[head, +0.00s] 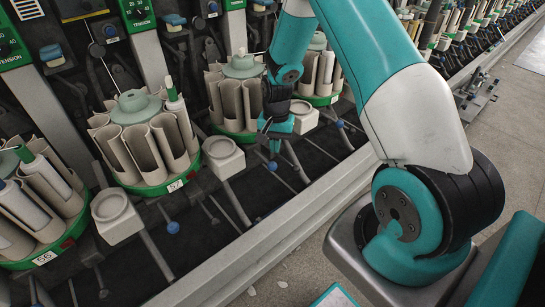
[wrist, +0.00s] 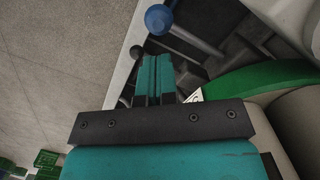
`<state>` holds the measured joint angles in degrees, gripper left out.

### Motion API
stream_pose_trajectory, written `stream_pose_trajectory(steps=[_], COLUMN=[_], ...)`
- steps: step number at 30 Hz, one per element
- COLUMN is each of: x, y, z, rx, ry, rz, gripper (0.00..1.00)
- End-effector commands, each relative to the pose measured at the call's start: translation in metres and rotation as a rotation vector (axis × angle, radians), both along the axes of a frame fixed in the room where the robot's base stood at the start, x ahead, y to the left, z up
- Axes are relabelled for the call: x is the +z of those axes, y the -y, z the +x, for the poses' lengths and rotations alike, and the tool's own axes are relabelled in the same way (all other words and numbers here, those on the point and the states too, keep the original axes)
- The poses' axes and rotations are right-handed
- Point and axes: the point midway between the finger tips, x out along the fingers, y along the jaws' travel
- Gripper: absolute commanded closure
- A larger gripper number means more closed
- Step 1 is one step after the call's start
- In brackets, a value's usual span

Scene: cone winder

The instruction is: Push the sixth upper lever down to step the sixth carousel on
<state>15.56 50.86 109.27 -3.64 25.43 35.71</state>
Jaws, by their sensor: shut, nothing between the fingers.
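My gripper (head: 274,148) points down in front of the carousel at the upper middle, with its fingers shut and empty. In the wrist view its teal fingers (wrist: 155,62) lie side by side. A lever with a blue ball end (head: 272,166) shows just below the fingertips in the head view; I cannot tell whether they touch. In the wrist view a blue ball lever (wrist: 158,18) lies beyond the tips, and a dark ball (wrist: 136,51) sits close beside them. The carousel (head: 240,97) with paper tubes stands behind my gripper, its number not readable. Which lever is sixth cannot be told.
The carousel marked 57 (head: 175,184) stands to the left, and the one marked 56 (head: 45,257) farther left. Another blue ball lever (head: 172,227) sticks out below 57. Pale square cups on arms (head: 223,157) stand between carousels. A metal rail (head: 255,245) edges the machine; floor lies beyond.

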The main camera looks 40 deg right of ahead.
Motion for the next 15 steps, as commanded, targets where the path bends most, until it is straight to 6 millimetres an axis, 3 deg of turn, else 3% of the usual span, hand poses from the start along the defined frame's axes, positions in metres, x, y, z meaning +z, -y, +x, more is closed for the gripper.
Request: stream_pose_trajectory(steps=[1, 6, 15], x=[0.020, 0.038, 0.040], y=[0.003, 0.004, 0.005], z=[0.006, 0.006, 0.006], rx=[-0.004, -0.004, -0.004], ry=[0.018, 0.012, 0.009], rz=[-0.006, -0.006, -0.005], gripper=[1.00, 1.00, 1.00])
